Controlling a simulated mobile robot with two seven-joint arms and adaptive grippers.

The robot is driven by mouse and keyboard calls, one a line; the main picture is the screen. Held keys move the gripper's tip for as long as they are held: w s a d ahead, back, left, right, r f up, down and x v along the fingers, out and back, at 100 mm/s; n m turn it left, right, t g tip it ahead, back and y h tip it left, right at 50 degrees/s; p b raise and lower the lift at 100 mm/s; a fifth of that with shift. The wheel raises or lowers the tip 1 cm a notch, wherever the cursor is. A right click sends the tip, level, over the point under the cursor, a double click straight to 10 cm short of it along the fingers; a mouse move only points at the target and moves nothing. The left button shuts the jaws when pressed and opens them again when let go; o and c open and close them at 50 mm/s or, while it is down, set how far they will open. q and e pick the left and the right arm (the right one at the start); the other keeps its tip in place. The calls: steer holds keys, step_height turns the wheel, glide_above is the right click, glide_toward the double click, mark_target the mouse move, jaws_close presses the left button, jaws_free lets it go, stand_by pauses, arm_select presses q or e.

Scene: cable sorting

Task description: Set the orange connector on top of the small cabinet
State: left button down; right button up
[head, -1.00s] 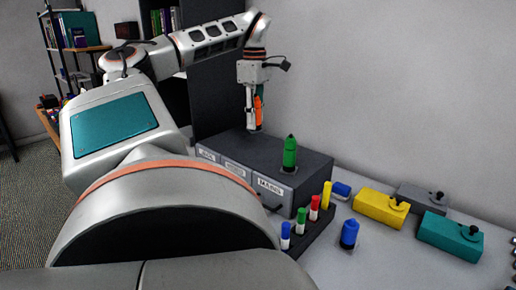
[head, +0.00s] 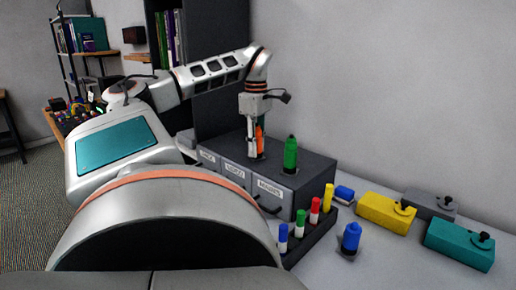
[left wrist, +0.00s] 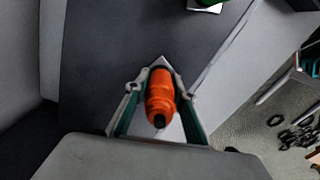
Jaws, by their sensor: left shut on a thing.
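The orange connector (head: 259,137) is upright in my left gripper (head: 257,156), low over the top of the small dark grey cabinet (head: 314,166). In the left wrist view my left gripper (left wrist: 160,89) is shut on the orange connector (left wrist: 160,100), one finger on each side. I cannot tell whether the connector's base touches the top. My right gripper is not in view.
A green connector (head: 290,156) stands on the cabinet top, close to the right of my left gripper. A dark rack with several coloured markers (head: 300,224), a blue connector (head: 351,236), and yellow (head: 384,213), grey (head: 431,204) and teal (head: 459,244) boxes are to the right.

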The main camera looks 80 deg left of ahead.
arm_select(q)
steer(key=c, duration=1.7)
jaws_free()
steer(key=shift+r, duration=0.1)
steer(key=shift+r+p, duration=1.75)
steer(key=shift+r, duration=4.2)
steer(key=shift+s, duration=0.1)
